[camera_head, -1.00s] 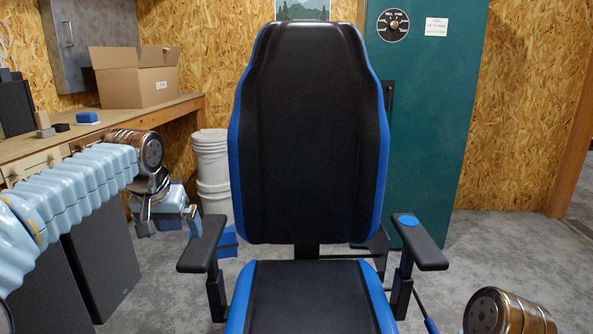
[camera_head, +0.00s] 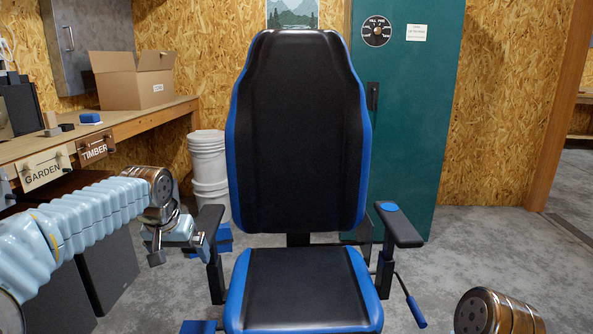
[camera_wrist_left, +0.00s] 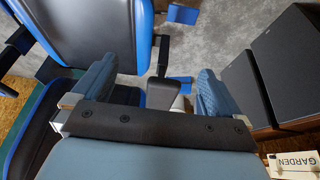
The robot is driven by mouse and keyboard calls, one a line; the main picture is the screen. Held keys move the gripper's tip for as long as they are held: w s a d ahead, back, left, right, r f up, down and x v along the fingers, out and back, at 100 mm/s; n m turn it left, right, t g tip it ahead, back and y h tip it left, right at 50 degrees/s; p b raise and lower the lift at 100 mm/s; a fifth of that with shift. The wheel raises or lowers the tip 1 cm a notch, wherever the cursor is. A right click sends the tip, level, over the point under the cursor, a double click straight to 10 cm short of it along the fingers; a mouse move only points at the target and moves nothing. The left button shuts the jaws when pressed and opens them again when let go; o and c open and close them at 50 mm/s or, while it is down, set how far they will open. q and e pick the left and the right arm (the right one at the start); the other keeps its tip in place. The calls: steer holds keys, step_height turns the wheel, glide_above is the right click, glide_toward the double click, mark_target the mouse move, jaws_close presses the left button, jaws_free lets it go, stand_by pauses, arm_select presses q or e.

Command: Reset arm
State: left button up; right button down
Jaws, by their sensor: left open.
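My left gripper (camera_head: 178,250) hangs at the end of the pale blue ribbed arm, to the left of the office chair and near its left armrest (camera_head: 209,222). In the left wrist view its two blue finger pads (camera_wrist_left: 150,92) stand wide apart, with nothing gripped between them. The chair's armrest shows beyond the fingers there. My right arm shows only as a copper-coloured joint at the bottom right of the head view; its gripper is out of view.
The black and blue chair (camera_head: 299,140) fills the middle, with a blue disc (camera_head: 389,207) on its right armrest. A workbench (camera_head: 120,124) with a cardboard box (camera_head: 133,82) is at left. White buckets (camera_head: 208,160) and a teal cabinet (camera_head: 415,120) stand behind. Floor at right is clear.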

arm_select(q)
steer(key=s+d+f+g+h, duration=0.1)
steer(key=s+d+f, duration=0.15)
steer(key=f, duration=0.75)
steer(key=s+d+f+h, duration=0.1)
steer(key=d+f, duration=0.3)
steer(key=f, duration=0.7)
steer(key=s+d+f+g+h, duration=0.1)
steer(key=s+d+f, duration=0.15)
steer(key=f, duration=0.75)
steer(key=s+d+f, duration=0.2)
steer(key=s+f, duration=0.5)
steer(key=s, duration=0.3)
steer(key=s+d+f+n+g, duration=0.1)
steer(key=s+d+f, duration=0.2)
steer(key=s+f, duration=0.4)
steer(key=s, duration=0.4)
steer(key=shift+s+d+f+n+g+h, duration=0.15)
steer(key=shift+s+d+n+g+h, duration=0.15)
steer(key=shift+d+h, duration=0.1)
